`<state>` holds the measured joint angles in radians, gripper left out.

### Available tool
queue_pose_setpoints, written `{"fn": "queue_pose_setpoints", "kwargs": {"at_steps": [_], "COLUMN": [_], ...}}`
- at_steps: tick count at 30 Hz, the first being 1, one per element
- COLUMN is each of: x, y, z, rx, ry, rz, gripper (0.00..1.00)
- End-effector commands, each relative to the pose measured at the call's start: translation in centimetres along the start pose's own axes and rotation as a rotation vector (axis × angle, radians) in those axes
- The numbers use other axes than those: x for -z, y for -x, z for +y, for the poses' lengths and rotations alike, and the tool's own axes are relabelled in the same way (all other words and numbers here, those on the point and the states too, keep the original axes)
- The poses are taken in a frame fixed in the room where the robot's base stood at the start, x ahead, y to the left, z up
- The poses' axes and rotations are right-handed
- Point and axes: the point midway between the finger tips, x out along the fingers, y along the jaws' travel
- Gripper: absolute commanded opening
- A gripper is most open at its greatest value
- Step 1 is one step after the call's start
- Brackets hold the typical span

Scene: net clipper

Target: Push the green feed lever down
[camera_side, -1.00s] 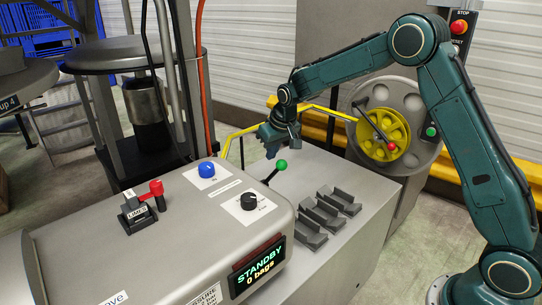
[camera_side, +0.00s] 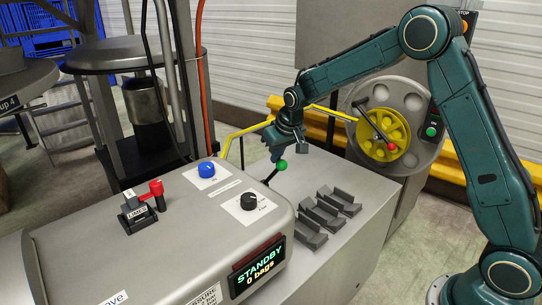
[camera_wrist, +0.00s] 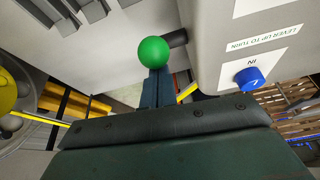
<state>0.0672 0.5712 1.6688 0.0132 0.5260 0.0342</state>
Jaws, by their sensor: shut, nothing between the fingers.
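The green feed lever has a round green knob (camera_side: 281,165) on a short dark rod that rises at a slant from the right end of the grey machine. My gripper (camera_side: 280,154) is shut and empty, right above the knob in the side view. In the wrist view the green knob (camera_wrist: 153,52) sits at the tips of my shut fingers (camera_wrist: 156,78) and hides their ends. I cannot tell whether the fingertips touch the knob. The lever's dark pivot shows beside the knob, against the machine housing.
The machine top carries a blue knob (camera_side: 206,170), a black dial (camera_side: 249,201) and a red-handled lever (camera_side: 155,189). A display (camera_side: 257,267) reads STANDBY, 0 bags. Grey holders (camera_side: 325,213) stand on the bench at right. A yellow handwheel (camera_side: 383,136) is behind.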

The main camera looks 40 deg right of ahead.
Motion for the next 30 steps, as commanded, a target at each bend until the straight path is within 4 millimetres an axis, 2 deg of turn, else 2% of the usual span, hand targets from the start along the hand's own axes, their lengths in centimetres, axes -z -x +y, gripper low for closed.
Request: {"fn": "queue_pose_setpoints", "kwargs": {"at_steps": [17, 30], "x": [-1.1, -3.2], "y": [-0.1, -0.4], "z": [0.1, 0.3], "rx": [0.007, 0.021], "ry": [-0.003, -0.008], "rz": [0.065, 0.203], "gripper": [0.00, 0.00]}}
